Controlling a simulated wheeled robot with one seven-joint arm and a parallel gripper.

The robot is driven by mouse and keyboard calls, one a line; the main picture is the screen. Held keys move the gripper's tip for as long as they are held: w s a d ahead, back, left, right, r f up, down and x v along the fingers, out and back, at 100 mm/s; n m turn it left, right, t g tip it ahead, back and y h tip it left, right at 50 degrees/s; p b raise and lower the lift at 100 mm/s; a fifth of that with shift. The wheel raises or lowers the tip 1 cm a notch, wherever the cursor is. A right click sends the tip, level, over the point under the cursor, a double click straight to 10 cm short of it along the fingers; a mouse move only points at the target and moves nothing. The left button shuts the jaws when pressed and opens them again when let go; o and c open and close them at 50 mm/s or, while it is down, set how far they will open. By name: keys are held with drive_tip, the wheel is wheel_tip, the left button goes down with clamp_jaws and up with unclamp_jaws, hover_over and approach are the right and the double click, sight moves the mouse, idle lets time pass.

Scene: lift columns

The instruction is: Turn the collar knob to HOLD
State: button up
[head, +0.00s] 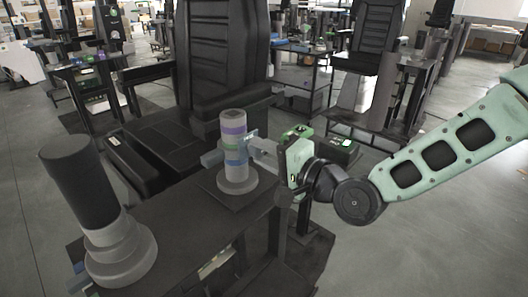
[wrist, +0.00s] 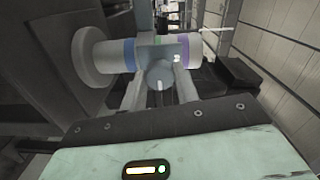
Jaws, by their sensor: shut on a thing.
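The lift column (head: 233,172) is a short grey post with a purple band near its top and a blue band lower down, standing on a round grey base. In the wrist view the column (wrist: 103,56) lies sideways, with the blue band left and the purple band right. The grey-blue collar knob (wrist: 160,68) sits on the collar between the bands, facing my wrist camera. A pale line shows on it. My gripper (head: 258,148) reaches in from the right and is shut on the knob, one finger on each side in the wrist view (wrist: 160,90). I cannot read any HOLD mark.
A second column with a tall black top (head: 78,185) stands at the front left. A black padded chair (head: 222,60) is close behind the banded column. The dark bench (head: 190,240) is mostly bare between the columns. Open floor lies at the right.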

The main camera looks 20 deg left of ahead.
drive_tip(key=o, duration=1)
drive_tip(key=shift+c, duration=0.2)
drive_tip(key=v, duration=1.7)
drive_tip(key=shift+d, duration=0.2)
